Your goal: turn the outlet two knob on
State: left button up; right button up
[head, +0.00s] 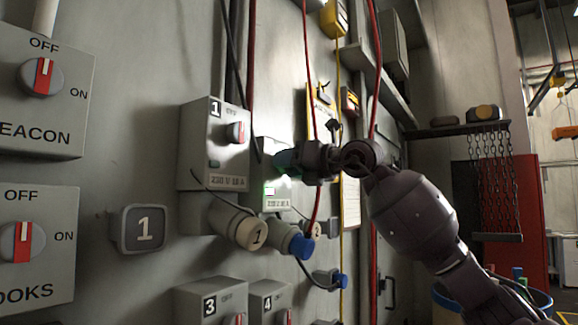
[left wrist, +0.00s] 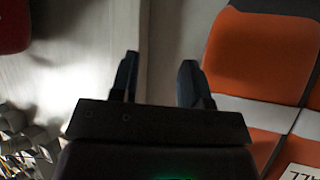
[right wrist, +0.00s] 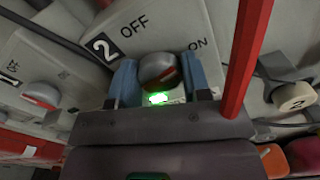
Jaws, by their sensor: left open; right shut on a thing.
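The outlet two box (head: 270,153) is grey and stands on the wall right of outlet one; its green lamp (head: 269,191) is lit. In the right wrist view its dark round knob (right wrist: 157,68) with a red stripe sits below the OFF and ON lettering. The stripe lies roughly crosswise; its exact setting is hard to tell. My right gripper (right wrist: 159,80) is shut on this knob, a blue finger on each side. In the head view the gripper (head: 288,158) hides the knob. My left gripper (left wrist: 158,82) is open and empty, and out of the head view.
The outlet one box (head: 213,140) with its red-marked knob is close on the left. Plugs (head: 300,245) and cables hang below. A red pipe (right wrist: 247,55) runs just right of my right gripper. Orange padded panels (left wrist: 260,55) are beside my left gripper.

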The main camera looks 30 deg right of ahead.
jog(key=shift+m, duration=1.3)
jog(key=o, duration=0.9)
jog(key=b+v, duration=0.2)
jog(key=v, duration=0.8)
jog(key=shift+s+d, duration=0.2)
jog(key=shift+s, duration=0.15)
